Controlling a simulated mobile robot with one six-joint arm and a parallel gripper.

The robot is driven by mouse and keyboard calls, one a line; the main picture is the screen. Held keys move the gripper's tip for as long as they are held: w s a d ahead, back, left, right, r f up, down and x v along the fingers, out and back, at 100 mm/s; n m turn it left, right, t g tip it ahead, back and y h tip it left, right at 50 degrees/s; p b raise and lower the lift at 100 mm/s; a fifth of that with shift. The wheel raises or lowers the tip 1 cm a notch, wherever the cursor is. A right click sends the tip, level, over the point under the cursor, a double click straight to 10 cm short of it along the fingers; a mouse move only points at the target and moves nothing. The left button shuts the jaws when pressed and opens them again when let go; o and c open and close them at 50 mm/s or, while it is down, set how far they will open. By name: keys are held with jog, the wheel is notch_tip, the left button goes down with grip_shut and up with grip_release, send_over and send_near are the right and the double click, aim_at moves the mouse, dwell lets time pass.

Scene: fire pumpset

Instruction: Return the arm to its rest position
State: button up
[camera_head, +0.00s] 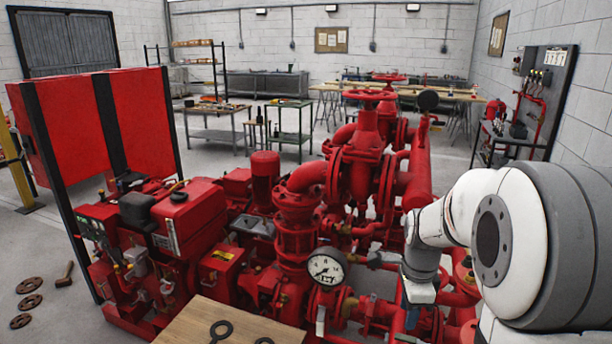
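My white and grey arm (510,240) reaches in from the right edge of the head view. Its far end bends downward at a grey wrist (421,262) over the right side of the red pumpset (297,250). Below the wrist a white and blue part shows in front of the red pipes. My gripper's fingertips cannot be made out there, so whether it is open or shut, or holds anything, is not visible. A round pressure gauge (326,269) faces me on the pumpset, left of the wrist.
A wooden top (232,325) with dark ring-shaped parts lies at the bottom centre. Rusty discs (28,302) and a mallet (65,275) lie on the left floor. Red panels (100,120) stand at left. Work tables and a wall panel (535,100) stand farther back. Pipes crowd the wrist.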

jog(key=s+a+r+n+t, duration=0.1)
jog(key=s+a+r+n, duration=0.1)
jog(key=s+a+n, duration=0.2)
jog(key=s+a+r+n+t, duration=0.1)
jog(key=s+a+r+n, duration=0.2)
jog(key=s+n, duration=0.8)
jog(key=a+n, duration=0.2)
jog(key=n, duration=0.2)
jog(key=shift+s+a+n, duration=0.3)
jog(key=shift+n, duration=0.1)
jog(key=shift+r, duration=0.1)
